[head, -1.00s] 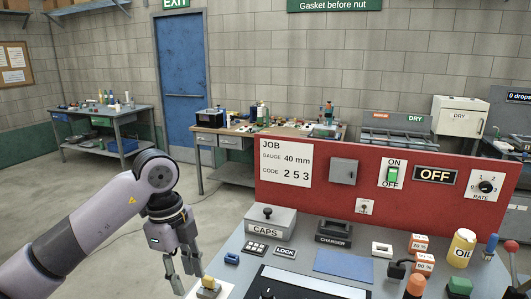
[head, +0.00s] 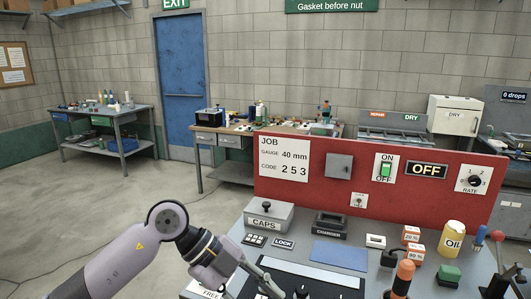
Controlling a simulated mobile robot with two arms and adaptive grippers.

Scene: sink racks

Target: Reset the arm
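My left arm comes in from the lower left, and my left gripper (head: 250,287) hangs over the front left part of the workbench (head: 234,230). Its fingers look spread apart with nothing seen between them, though the bottom edge of the picture cuts off part of them. It is in front of the grey CAPS box (head: 266,216) and the LOCK label (head: 283,243), beside a card marked FREE (head: 211,294). My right gripper is not in view.
A red panel (head: 400,187) stands behind the bench with a switch, dial and OFF sign. A charger (head: 329,226), blue mat (head: 339,255), orange-white boxes (head: 411,234), yellow OIL can (head: 453,240) and orange-topped tool (head: 404,272) crowd the right side.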

